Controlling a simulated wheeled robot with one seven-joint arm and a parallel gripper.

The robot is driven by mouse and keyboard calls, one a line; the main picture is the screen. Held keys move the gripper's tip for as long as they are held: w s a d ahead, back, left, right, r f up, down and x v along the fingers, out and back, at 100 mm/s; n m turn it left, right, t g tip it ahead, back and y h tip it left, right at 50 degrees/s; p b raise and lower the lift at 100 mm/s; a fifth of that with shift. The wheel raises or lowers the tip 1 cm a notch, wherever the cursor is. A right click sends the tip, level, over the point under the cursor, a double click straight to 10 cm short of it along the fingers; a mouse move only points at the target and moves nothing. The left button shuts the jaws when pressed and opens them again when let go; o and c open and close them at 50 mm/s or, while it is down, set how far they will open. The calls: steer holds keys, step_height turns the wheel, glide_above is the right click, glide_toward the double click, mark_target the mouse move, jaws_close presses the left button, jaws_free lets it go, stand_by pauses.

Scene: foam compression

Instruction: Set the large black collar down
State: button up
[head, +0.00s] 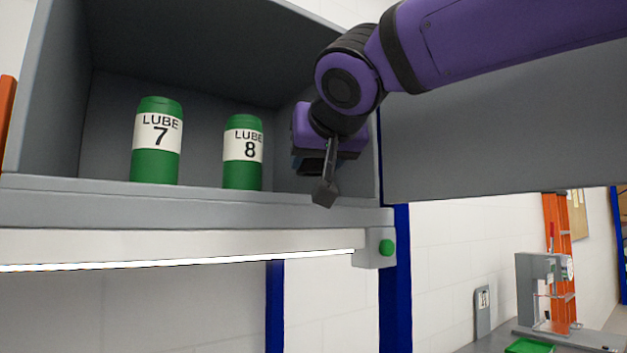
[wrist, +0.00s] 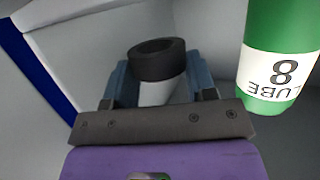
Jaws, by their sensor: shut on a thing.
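The large black collar (wrist: 157,59) shows in the wrist view as a thick black ring with a dark hollow top, above a pale white band. My gripper (wrist: 158,82) is shut on it, with a blue-grey finger on each side. In the head view my gripper (head: 309,167) is at the right end of the open grey cabinet, right of the LUBE 8 can.
The green LUBE 8 can (head: 243,152) stands close to my gripper; it also shows in the wrist view (wrist: 278,60). The LUBE 7 can (head: 157,140) stands further left. The cabinet's front edge (head: 180,208) runs below, and its right side wall is close to my gripper.

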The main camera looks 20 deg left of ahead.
steer(key=shift+w+a, duration=0.2)
steer(key=shift+w, duration=0.1)
steer(key=shift+f, duration=1.8)
steer(key=shift+f, duration=0.15)
steer(key=o, duration=1)
steer(key=shift+r, duration=0.2)
steer(key=v, duration=1.2)
